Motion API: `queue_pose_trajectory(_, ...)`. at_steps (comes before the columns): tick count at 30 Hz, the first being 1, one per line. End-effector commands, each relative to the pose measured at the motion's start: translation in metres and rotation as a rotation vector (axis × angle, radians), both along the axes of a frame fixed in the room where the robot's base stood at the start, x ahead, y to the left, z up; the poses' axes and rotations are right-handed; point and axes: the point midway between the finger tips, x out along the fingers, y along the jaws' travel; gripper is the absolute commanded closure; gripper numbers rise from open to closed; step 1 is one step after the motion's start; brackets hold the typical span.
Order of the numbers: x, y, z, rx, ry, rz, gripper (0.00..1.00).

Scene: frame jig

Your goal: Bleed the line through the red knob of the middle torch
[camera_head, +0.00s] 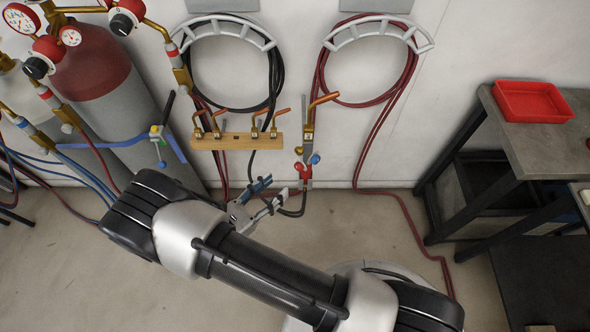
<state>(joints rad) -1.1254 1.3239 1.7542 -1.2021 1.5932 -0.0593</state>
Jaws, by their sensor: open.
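One torch (308,130) with a copper bent tip hangs upright against the back wall, right of a wooden rack (237,141). A blue knob (315,159) and red parts (302,171) show at its lower end. They are small, so I cannot tell which red part is the knob. Several other copper bent tips stand in the rack. I cannot tell from this view which torch is the middle one. My gripper (276,187) is open, low and left of the torch's red parts. I see no contact, though a dark hose passes close to the fingers.
Gas cylinders (95,70) with gauges and a blue clamp bar (130,146) stand at left. Coiled black (275,75) and red (318,75) hoses hang on the wall. The red hose runs down to the floor. A table (550,140) with a red tray (532,84) stands right.

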Motion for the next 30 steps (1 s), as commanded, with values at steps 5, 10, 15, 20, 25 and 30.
queue_pose_trajectory(5, 0.027, -0.03, -0.001, -0.001, -0.001, -0.005, 0.59)
queue_pose_trajectory(10, 0.046, -0.05, -0.001, -0.001, 0.001, -0.003, 0.59)
queue_pose_trajectory(15, 0.057, -0.06, -0.001, 0.0, 0.0, -0.001, 0.59)
queue_pose_trajectory(20, 0.059, -0.063, 0.0, 0.001, -0.001, 0.001, 0.59)
queue_pose_trajectory(25, 0.059, -0.063, 0.0, 0.0, 0.0, 0.001, 0.59)
queue_pose_trajectory(30, 0.059, -0.063, 0.0, 0.0, 0.0, 0.001, 0.69)
